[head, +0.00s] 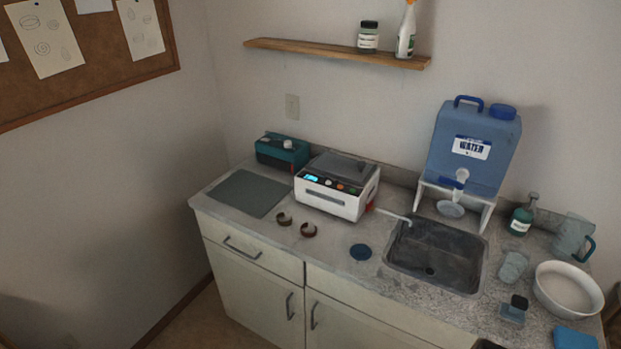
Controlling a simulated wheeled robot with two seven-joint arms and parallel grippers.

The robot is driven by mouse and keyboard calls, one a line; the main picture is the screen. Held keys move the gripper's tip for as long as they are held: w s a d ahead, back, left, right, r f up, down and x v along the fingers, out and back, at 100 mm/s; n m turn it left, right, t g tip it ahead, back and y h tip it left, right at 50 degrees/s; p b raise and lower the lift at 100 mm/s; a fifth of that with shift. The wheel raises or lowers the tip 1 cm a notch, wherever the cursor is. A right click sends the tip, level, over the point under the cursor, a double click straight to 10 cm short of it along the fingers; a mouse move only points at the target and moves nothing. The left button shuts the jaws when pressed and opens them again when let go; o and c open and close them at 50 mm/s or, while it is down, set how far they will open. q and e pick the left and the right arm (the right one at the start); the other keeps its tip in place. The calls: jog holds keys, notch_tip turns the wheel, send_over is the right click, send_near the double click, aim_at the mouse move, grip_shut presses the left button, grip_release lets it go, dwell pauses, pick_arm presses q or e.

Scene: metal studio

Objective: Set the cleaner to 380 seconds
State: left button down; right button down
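The cleaner (333,201) is a white box with a grey lid, standing on the counter against the back wall. Its lid looks closed. Its front panel has a small lit blue display (311,178) at the left and a row of small round buttons or knobs (340,186), one of them orange. The digits on the display are too small to read. Neither of my grippers can be made out in the head view.
A teal device (282,152) and a grey mat (247,194) are left of the cleaner. A sink (464,254), a water tank (473,146) and a white bowl (567,290) are to the right.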

jog(key=shift+w+d, duration=0.2)
jog(key=shift+w, duration=0.15)
dwell(0.4)
